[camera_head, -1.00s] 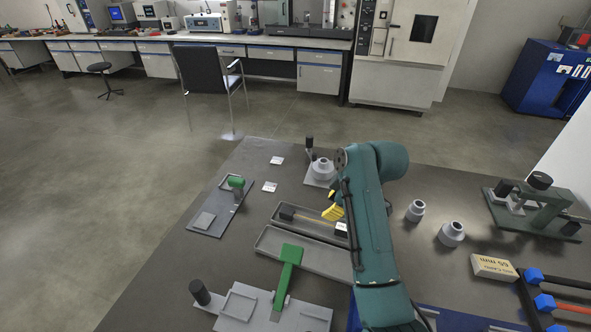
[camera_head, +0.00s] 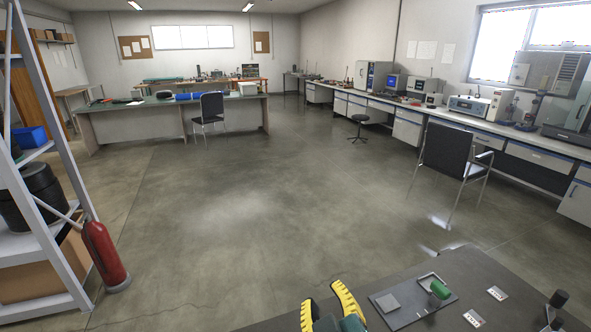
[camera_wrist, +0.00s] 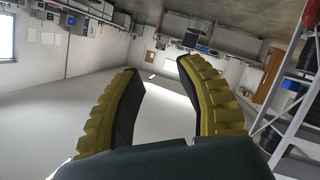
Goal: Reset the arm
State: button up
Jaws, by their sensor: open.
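My gripper (camera_head: 327,302) shows at the bottom edge of the head view, with two yellow ribbed fingers spread apart. It is beside the left end of the dark work table (camera_head: 440,312). In the wrist view my gripper (camera_wrist: 160,95) is open, with nothing between its fingers. Bare floor shows through the gap between them. Most of my arm is outside the head view.
A metal shelf (camera_head: 45,215) and a red fire extinguisher (camera_head: 104,258) stand at left. A chair (camera_head: 448,160) stands at right. The middle floor is clear.

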jog(key=s+r+m+t, duration=0.35)
jog(key=s+r, duration=0.25)
jog(key=r, duration=0.3)
jog(key=s+r+m+t, duration=0.3)
jog(key=s+r+t, duration=0.25)
jog(key=r, duration=0.45)
notch_tip(320, 180, up, 38)
jog(key=g+p, duration=0.1)
jog(key=p, duration=3.7)
jog(key=shift+s+h, duration=0.15)
jog(key=shift+h, duration=0.25)
jog(key=shift+a+f+m, duration=0.1)
jog(key=shift+m, duration=0.15)
